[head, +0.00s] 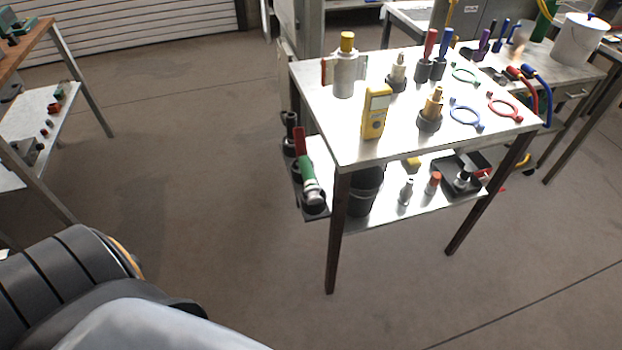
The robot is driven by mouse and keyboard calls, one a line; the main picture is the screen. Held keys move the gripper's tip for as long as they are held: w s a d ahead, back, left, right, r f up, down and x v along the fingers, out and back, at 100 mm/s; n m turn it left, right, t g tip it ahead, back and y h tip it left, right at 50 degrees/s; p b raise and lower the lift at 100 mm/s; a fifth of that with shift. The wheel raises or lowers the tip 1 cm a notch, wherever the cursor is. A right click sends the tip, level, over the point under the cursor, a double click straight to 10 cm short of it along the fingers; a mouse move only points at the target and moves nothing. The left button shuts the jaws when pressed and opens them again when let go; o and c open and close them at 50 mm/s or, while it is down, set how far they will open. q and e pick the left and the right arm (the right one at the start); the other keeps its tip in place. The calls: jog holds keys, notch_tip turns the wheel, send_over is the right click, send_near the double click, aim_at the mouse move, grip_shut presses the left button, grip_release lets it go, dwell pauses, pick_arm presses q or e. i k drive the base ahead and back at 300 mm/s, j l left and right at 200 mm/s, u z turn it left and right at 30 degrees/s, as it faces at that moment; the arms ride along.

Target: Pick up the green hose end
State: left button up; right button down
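A small green loop (464,75), which looks like a short hose with thicker ends, lies flat near the far right edge of the metal cart top (350,140). I cannot tell whether its end is the green hose end. A green upright piece (546,18) stands on the back bench, partly cut off by the top edge. Neither of my grippers shows. Dark ridged and pale parts at the lower left appear to be mine.
The cart top also holds a yellow meter (375,112), a blue loop (466,116), a red loop (504,108) and several fittings. Floor left of the cart is clear.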

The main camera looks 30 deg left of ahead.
aim_at(312, 190)
jog(key=i+l, duration=0.15)
jog(key=l, duration=0.15)
jog(key=i+l, duration=0.15)
jog(key=l, duration=0.15)
jog(key=i+l+u, duration=0.1)
jog(key=l+u, duration=0.3)
jog(key=i+l+u, duration=0.1)
jog(key=u, duration=0.3)
jog(key=l+u, duration=0.4)
